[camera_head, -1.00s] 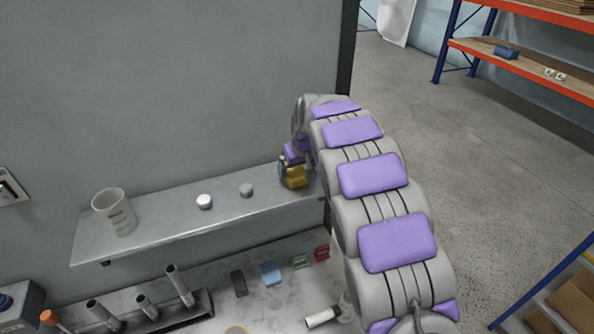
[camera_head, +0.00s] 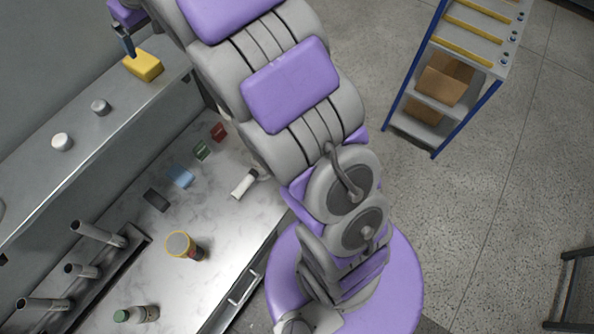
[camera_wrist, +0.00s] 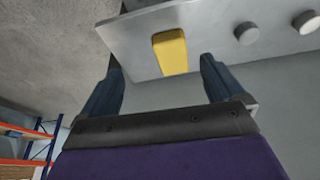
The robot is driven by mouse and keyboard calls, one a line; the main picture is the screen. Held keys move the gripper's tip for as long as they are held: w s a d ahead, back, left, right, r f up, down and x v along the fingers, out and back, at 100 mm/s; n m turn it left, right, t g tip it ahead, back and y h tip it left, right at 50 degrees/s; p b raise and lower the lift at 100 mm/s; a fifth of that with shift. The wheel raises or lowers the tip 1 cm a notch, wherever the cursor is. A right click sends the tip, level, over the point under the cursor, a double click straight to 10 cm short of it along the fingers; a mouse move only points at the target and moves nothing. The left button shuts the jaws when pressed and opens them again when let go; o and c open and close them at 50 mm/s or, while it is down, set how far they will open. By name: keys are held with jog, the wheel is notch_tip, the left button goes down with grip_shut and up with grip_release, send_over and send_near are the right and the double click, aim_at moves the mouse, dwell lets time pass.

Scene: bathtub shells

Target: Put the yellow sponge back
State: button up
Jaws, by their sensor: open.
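The yellow sponge (camera_head: 143,66) rests on the far end of the grey wall shelf (camera_head: 82,127) in the head view. In the wrist view the sponge (camera_wrist: 170,52) lies on the shelf (camera_wrist: 140,39), ahead of the gap between my fingers. My gripper (camera_wrist: 160,78) is open, with nothing between its two dark fingers. In the head view my gripper (camera_head: 125,43) shows partly at the top left, just behind the sponge. There I cannot tell whether a finger touches it.
Two small round pieces, one grey (camera_head: 100,107) and one white (camera_head: 62,142), stand on the shelf. A blue-framed shelf cart (camera_head: 445,75) stands at right.

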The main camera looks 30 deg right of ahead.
jog(key=s+d+f+m+g, duration=0.1)
jog(key=s+d+f, duration=0.1)
jog(key=s, duration=1.3)
jog(key=s+d+f+m+g, duration=0.1)
jog(key=s+d, duration=0.4)
jog(key=s, duration=1)
jog(key=s+d+f+m+g+h, duration=0.1)
jog(key=s+d+f+g, duration=0.2)
jog(key=s, duration=1.3)
jog(key=shift+d+f+m, duration=0.25)
jog(key=shift+f+m, duration=0.15)
jog(key=shift+f, duration=0.15)
